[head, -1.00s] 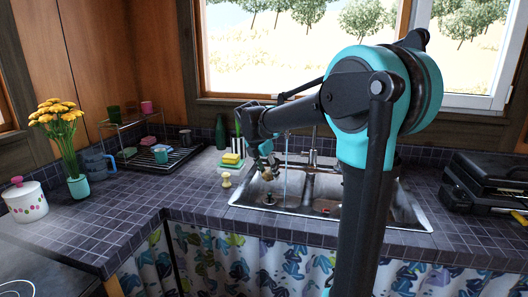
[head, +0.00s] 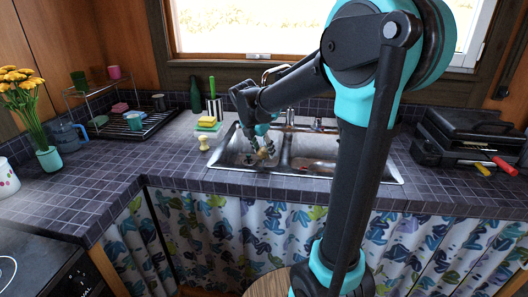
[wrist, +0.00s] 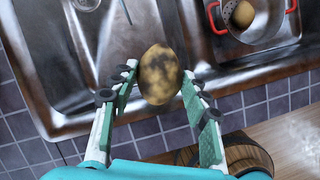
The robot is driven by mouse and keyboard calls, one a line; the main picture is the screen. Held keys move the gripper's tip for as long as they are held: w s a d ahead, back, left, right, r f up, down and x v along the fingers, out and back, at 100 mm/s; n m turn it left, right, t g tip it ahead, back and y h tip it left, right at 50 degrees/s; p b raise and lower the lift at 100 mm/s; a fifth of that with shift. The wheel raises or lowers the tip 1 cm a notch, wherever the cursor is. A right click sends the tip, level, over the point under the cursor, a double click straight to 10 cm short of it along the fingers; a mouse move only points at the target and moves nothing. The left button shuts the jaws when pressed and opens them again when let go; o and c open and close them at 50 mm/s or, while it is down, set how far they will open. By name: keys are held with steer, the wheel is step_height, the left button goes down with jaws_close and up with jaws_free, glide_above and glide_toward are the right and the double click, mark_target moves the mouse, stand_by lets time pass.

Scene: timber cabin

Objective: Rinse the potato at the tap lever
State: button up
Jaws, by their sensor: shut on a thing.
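The potato (wrist: 160,75) is brown with dark patches and sits between the two fingers of my gripper (wrist: 157,100) in the wrist view. My gripper is shut on it. In the head view, my gripper (head: 257,147) points down with the potato (head: 263,153) over the left basin of the sink (head: 228,158). A curved tap spout (head: 275,72) rises behind my arm. A small metal fitting (head: 317,124) stands at the sink's back edge; I cannot tell whether it is the lever. No water stream is clear now.
A red-handled colander (wrist: 264,38) holding another potato (wrist: 243,15) is in the other basin. Sponges (head: 208,122), a small brush (head: 203,143) and a dish rack (head: 125,130) stand left. Black cases (head: 470,140) stand right. The counter front left is clear.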

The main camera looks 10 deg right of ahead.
steer(key=w+f, duration=0.2)
steer(key=w, duration=0.8)
steer(key=shift+d, duration=0.3)
steer(key=shift+d, duration=0.15)
stand_by(0.6)
steer(key=shift+d, duration=0.45)
steer(key=shift+a, duration=0.15)
steer(key=shift+a, duration=0.45)
steer(key=shift+d, duration=0.15)
steer(key=shift+d, duration=0.45)
steer(key=shift+a, duration=0.15)
